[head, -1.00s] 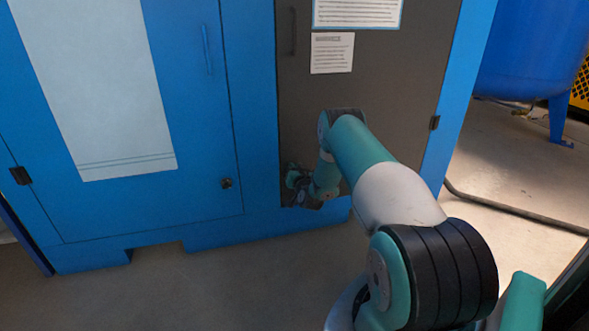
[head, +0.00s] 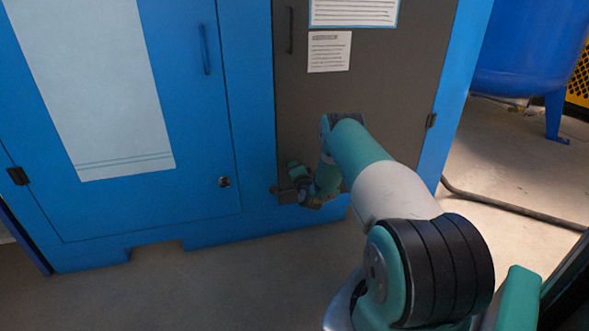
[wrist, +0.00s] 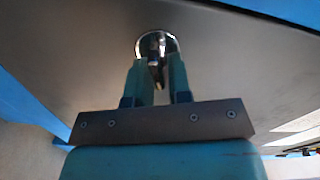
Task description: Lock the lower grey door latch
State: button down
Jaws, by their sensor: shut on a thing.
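The grey door (head: 385,100) stands closed in the blue cabinet in the head view. Its lower latch (wrist: 157,45) shows in the wrist view as a round shiny metal base with a small turn piece in the middle. My gripper (wrist: 157,72) has its two teal fingers on either side of the turn piece and is shut on it. In the head view my gripper (head: 285,192) is at the lower left corner of the grey door, and my wrist and arm hide the latch there.
The blue door (head: 190,150) at left has its own round latch (head: 224,182) and a vertical handle (head: 205,50). A dark handle (head: 291,30) is higher on the grey door. A blue tank (head: 530,50) and a floor hose (head: 500,205) are at right. The floor in front is clear.

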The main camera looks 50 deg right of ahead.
jog(key=shift+f+m, duration=0.15)
jog(key=shift+m, duration=0.85)
jog(key=shift+f+m, duration=0.1)
jog(key=shift+m, duration=0.9)
jog(key=c, duration=1.2)
grip_release()
jog(key=shift+s, duration=0.1)
jog(key=shift+p+v, duration=8.65)
jog(key=shift+p, duration=1.6)
